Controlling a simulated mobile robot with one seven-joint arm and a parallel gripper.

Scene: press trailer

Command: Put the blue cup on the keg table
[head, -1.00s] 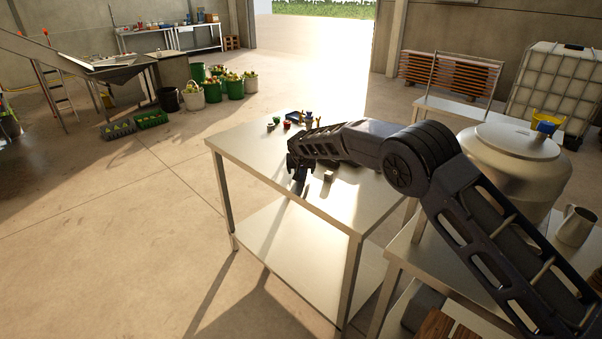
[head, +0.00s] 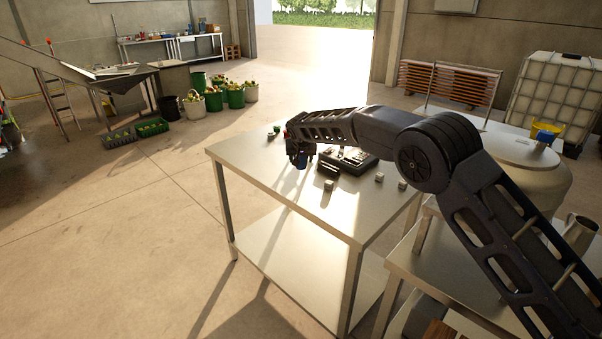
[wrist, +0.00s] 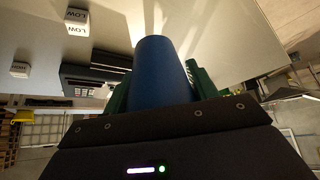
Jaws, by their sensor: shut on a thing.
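My gripper (head: 301,161) is over the far left part of the middle steel table (head: 240,150). It is shut on the blue cup (wrist: 160,72), which sits between its green-edged fingers in the wrist view. In the head view only a small dark blue patch of the cup (head: 304,163) shows under the gripper; I cannot tell how far it is from the tabletop. The keg table (head: 440,262) stands at the near right, partly hidden by my arm. It carries a big metal keg (head: 520,178) and a metal jug (head: 579,232).
A black case (head: 352,160) and several small pale blocks (head: 402,185) are on the middle table, right of my gripper. A small green thing (head: 276,130) is at its far edge. The table's near part is clear.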

